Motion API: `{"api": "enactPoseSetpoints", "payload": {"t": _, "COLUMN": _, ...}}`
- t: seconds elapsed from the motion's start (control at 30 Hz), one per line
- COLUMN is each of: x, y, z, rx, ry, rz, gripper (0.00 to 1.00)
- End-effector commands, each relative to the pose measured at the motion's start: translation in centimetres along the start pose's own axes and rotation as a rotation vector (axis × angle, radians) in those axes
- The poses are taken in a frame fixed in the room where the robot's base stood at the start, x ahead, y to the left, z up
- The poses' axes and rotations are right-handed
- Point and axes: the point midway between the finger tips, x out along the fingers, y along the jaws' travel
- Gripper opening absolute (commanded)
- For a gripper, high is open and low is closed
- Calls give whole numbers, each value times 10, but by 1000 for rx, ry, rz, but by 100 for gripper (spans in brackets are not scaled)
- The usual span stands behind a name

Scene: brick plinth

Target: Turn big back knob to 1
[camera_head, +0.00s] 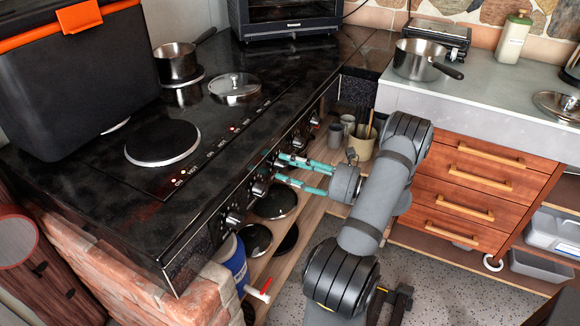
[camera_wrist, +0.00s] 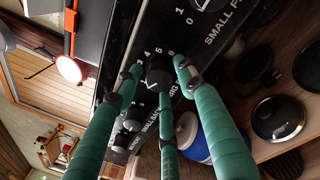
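Black knobs line the front panel of the dark stove (camera_head: 185,225). My gripper (camera_head: 279,168) has teal fingers and reaches the panel from the right, near its middle. In the wrist view the fingers (camera_wrist: 157,80) are spread around one black knob (camera_wrist: 158,77), with gaps visible at its sides. Numerals 3 to 6 show around this knob. Its label is partly hidden by a finger, with only "BIG" readable, and I cannot read its pointer setting. A "SMALL F..." knob (camera_wrist: 209,4) lies above it, and a knob labelled "SMALL BACK" (camera_wrist: 134,120) lies below.
A saucepan (camera_head: 178,63) and a glass lid (camera_head: 235,88) sit on the hob, beside a black-orange box (camera_head: 75,85). Pans (camera_head: 275,201) and a blue container (camera_head: 233,262) sit on the shelf below the knobs. Wooden drawers (camera_head: 480,185) stand right of my arm.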

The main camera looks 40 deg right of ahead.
Motion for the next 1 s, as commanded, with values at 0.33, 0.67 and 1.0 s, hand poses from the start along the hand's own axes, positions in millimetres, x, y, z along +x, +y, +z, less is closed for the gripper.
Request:
{"api": "enactPoseSetpoints", "payload": {"t": 0.33, "x": 0, "y": 0, "z": 0, "rx": 0, "ry": 0, "rz": 0, "gripper": 49}}
{"api": "enactPoseSetpoints", "payload": {"t": 0.67, "x": -37, "y": -2, "z": 0, "rx": -1, "ry": -3, "rz": -6, "gripper": 49}}
{"api": "enactPoseSetpoints", "payload": {"t": 1.0, "x": -103, "y": 0, "z": 0, "rx": 0, "ry": -1, "rz": -2, "gripper": 49}}
